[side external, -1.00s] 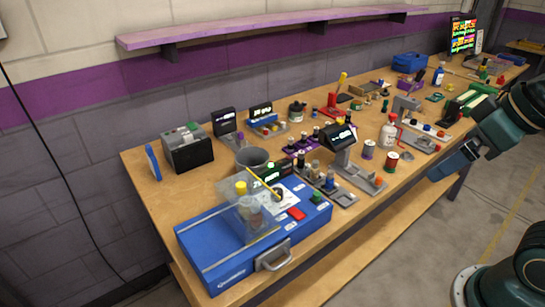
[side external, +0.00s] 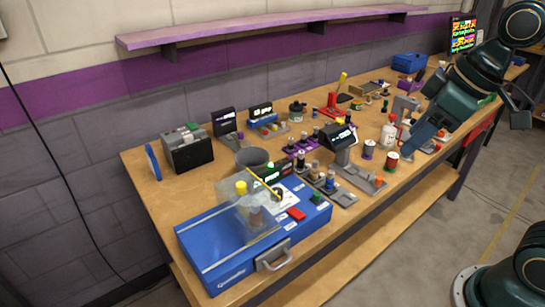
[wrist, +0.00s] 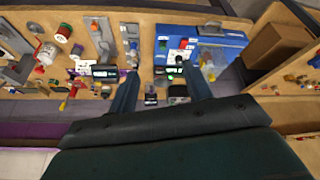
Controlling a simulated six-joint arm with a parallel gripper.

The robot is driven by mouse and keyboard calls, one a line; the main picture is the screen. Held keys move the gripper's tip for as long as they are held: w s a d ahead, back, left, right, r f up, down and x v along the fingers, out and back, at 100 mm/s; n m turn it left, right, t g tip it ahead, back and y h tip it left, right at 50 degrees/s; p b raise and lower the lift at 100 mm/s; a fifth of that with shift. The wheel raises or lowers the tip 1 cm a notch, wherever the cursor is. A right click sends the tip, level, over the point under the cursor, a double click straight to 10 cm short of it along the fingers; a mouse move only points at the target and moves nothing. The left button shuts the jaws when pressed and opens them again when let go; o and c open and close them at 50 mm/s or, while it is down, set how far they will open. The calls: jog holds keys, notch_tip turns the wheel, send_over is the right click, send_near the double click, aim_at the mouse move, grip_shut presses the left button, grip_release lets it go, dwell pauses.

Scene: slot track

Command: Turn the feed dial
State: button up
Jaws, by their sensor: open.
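The blue machine (side external: 225,262) sits at the near left end of the bench, with a clear cover, a yellow knob (side external: 241,187) and a red button (side external: 297,214) on top. A small dark round knob (side external: 277,193) beside its green-lit display (side external: 272,175) looks like the feed dial; its marking is too small to read. In the wrist view the blue machine (wrist: 225,47) is at the upper right. My gripper (side external: 418,143) is over the right part of the bench, well away from the machine. In the wrist view my gripper (wrist: 161,72) has its fingers apart, with nothing between them.
A tilted black display on a stand (side external: 338,136), a white bottle (side external: 389,134) and spools stand between my gripper and the machine. A grey cup (side external: 252,158) and a dark box (side external: 187,150) stand behind the machine. The purple shelf (side external: 260,29) runs along the wall.

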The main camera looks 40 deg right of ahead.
jog(key=w+a+f+n+g+y, duration=0.25)
jog(key=w+n, duration=0.35)
jog(key=w, duration=0.6)
jog(key=n+g, duration=0.1)
jog(key=n, duration=0.4)
send_near(277, 191)
notch_tip(277, 191, up, 5)
jog(key=d, duration=0.3)
jog(key=shift+s+a+f+y, duration=0.15)
jog(key=shift+f+y, duration=0.1)
jog(key=shift+y, duration=0.2)
jog(key=x, duration=1.3)
jog(key=shift+a+f, duration=0.1)
jog(key=shift+f, duration=0.25)
jog(key=shift+c, duration=0.2)
jog(key=c, duration=0.9)
